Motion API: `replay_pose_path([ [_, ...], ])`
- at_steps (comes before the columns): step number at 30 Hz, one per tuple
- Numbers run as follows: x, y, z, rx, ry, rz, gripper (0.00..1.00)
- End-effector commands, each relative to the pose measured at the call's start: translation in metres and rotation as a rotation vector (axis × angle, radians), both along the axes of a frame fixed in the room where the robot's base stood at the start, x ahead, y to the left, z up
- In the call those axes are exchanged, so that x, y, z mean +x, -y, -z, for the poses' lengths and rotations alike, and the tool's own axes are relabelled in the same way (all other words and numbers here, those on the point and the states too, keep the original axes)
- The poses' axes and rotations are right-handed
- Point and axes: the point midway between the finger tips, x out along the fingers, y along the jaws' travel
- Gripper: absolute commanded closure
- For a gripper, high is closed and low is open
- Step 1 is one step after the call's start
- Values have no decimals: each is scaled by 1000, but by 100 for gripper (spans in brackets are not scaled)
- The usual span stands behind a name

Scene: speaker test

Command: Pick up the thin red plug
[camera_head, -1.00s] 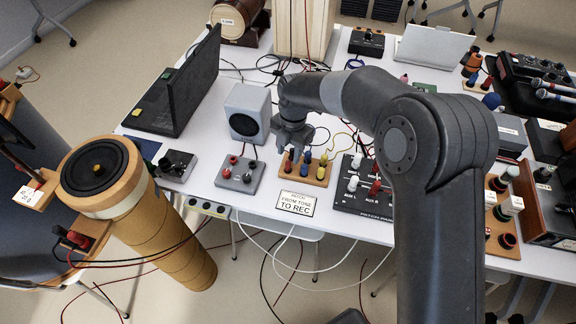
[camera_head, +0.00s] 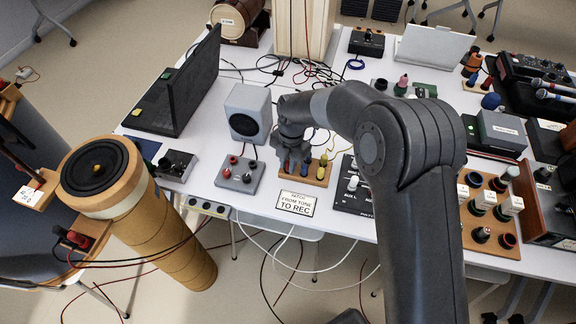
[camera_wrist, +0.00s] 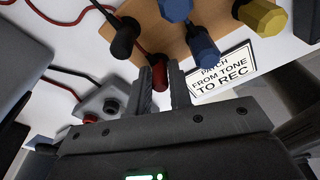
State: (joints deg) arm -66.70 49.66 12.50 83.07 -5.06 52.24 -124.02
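The thin red plug (camera_wrist: 160,74) stands in a wooden board (camera_wrist: 148,50) in the wrist view. My gripper (camera_wrist: 162,82) is open, with one finger on each side of the plug near the fingertips. I cannot tell whether either finger touches it. In the head view my gripper (camera_head: 293,168) is low over the left part of the same board (camera_head: 318,181) and hides the red plug.
A black plug (camera_wrist: 124,40) is to the left of the red plug, with blue plugs (camera_wrist: 201,48) and a yellow plug (camera_wrist: 262,17) to its right. A sign (camera_head: 297,203) lies in front. A speaker (camera_head: 249,113) and a grey jack box (camera_head: 240,174) stand at the left.

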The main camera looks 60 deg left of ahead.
Motion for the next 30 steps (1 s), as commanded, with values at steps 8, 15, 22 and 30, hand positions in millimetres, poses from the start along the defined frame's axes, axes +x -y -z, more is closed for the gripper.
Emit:
replay_pose_path([
  [8, 0, 0, 0, 0, 0, 0, 100],
  [15, 0, 0, 0, 0, 0, 0, 100],
  [22, 1, 0, -9, 1, 1, 1, 100],
  [30, 7, 6, -47, 0, 1, 4, 100],
])
